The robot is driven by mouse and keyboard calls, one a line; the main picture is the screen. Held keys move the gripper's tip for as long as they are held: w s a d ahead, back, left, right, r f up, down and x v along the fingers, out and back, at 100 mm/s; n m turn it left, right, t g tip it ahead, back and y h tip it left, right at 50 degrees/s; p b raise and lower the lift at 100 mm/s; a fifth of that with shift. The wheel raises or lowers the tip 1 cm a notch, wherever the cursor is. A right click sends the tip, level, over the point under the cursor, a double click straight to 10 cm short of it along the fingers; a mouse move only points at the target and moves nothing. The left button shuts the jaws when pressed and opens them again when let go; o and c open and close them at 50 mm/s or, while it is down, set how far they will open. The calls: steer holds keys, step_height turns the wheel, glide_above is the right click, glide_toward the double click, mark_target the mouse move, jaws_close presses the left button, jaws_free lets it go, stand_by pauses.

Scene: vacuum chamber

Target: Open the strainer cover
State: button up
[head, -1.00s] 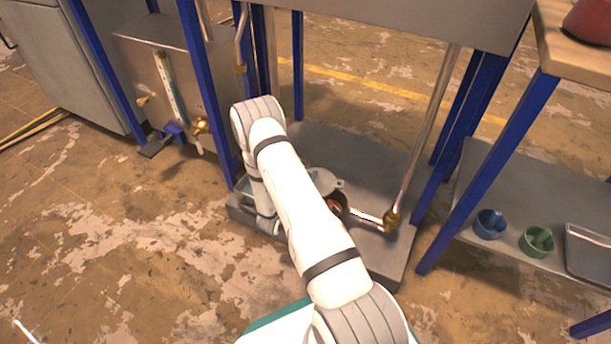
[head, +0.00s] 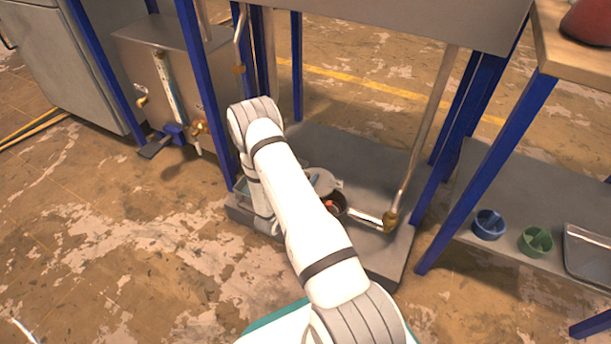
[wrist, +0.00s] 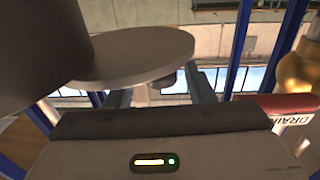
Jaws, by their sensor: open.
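The strainer cover, a flat grey disc (head: 325,180), shows just right of my arm in the head view. Beside it is a dark round opening (head: 335,203) with something red inside. In the wrist view the grey disc (wrist: 150,54) spans the upper left, overlapping a dark cylindrical body (wrist: 38,45). My gripper (wrist: 160,92) has its two fingers apart below and beyond the disc's edge. A small dark piece shows between them; I cannot tell whether it touches either finger. My arm hides the gripper in the head view.
A pipe with a brass fitting (head: 390,221) runs beside the opening. A red drain label (wrist: 285,107) and brass part (wrist: 298,72) are close on the wrist view's right. Blue posts (head: 462,150) frame the grey base (head: 375,165). A shelf at right holds blue (head: 489,225) and green (head: 537,241) cups.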

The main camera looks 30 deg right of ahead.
steer(key=p+v, duration=0.2)
steer(key=v, duration=0.5)
steer(key=shift+a, duration=0.15)
steer(key=shift+s, duration=0.1)
steer(key=shift+c, duration=0.4)
